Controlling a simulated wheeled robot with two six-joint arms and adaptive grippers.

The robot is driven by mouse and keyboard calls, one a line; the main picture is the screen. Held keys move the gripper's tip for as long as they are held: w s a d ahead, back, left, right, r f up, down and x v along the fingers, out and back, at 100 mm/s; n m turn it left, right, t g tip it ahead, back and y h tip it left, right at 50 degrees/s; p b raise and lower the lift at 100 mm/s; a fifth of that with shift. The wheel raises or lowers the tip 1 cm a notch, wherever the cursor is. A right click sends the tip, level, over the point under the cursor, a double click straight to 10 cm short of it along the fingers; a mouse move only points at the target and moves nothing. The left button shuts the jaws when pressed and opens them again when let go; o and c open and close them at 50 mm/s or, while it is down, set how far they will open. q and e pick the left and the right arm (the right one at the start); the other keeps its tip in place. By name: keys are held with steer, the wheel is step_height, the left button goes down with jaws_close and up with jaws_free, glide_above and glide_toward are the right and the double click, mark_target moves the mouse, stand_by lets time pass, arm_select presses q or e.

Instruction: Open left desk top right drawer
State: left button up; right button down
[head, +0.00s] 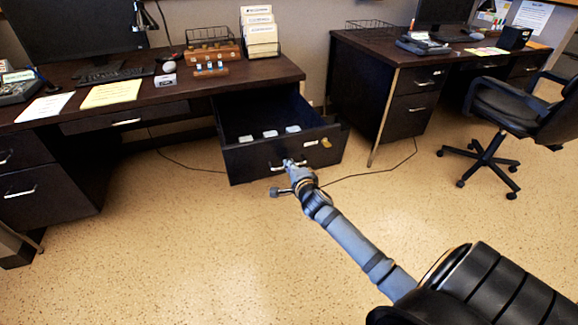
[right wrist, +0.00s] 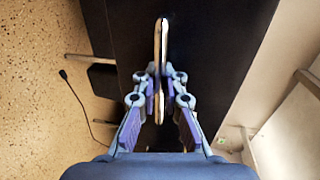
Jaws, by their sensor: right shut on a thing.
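The left desk (head: 150,103) has a dark drawer (head: 245,160) at its right end, pulled well out toward me. Its inside shows, with three small white items (head: 270,134) in it. My right gripper (head: 291,167) is shut on the drawer's metal handle (head: 308,163) at the front face. In the right wrist view, the fingers (right wrist: 158,72) close on both sides of the handle bar (right wrist: 161,38), against the dark drawer front (right wrist: 215,45). My left gripper is not in view.
A second desk (head: 360,50) stands to the right, with an office chair (head: 505,105) by it. A thin dark cable (head: 185,163) lies on the speckled floor (head: 150,230). The floor in front of the left desk is mostly clear.

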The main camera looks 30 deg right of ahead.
stand_by(0.3)
steer(key=c, duration=1.7)
jaws_free()
steer(key=shift+s, duration=0.1)
steer(key=v, duration=1.2)
steer(key=shift+d, duration=0.1)
